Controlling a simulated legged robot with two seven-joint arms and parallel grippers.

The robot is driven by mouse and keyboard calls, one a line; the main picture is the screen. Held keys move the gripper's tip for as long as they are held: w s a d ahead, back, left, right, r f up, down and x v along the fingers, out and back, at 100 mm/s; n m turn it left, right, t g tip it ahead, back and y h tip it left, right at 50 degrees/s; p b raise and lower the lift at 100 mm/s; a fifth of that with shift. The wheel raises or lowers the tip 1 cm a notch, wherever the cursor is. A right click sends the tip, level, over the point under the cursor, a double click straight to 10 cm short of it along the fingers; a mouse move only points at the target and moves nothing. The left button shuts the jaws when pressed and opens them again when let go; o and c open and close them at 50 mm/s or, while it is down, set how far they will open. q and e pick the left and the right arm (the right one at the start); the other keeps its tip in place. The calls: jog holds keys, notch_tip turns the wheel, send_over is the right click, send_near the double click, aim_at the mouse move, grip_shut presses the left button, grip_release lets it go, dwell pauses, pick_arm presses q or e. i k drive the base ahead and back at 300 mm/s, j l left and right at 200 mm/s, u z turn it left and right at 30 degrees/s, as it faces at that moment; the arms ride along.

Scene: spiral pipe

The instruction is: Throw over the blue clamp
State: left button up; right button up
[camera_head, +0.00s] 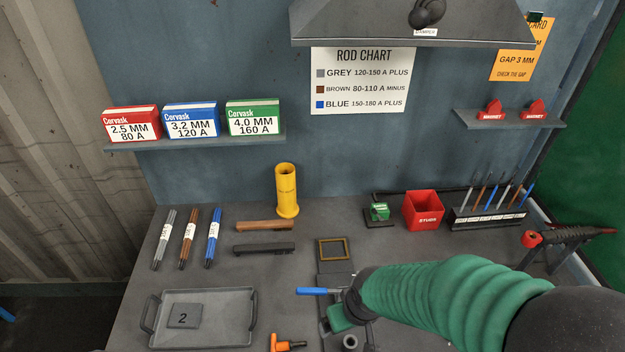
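The blue clamp shows as a blue lever (314,291) lying roughly level over the workbench, left of my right arm's end. Its base and pivot are mostly hidden. My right arm comes in from the right in a green ribbed sleeve. My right gripper (345,312), a dark and green end, is right beside the lever's right end. Its fingers are not clear, and I cannot tell whether they touch the lever. My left gripper is not in view.
A grey tray (242,319) with a plate marked 2 is at the front left. An orange-handled clamp (285,343) is at the front edge. A yellow cylinder (286,190), red studs box (423,210) and rod rack (488,218) stand at the back. A torch (570,236) is at the right.

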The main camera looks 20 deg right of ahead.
aim_at(299, 290)
jog(key=k+z, duration=0.1)
jog(key=z, duration=0.25)
jog(key=k+l+z, duration=0.1)
jog(key=z, duration=0.25)
jog(key=k+l+z, duration=0.1)
jog(key=z, duration=0.2)
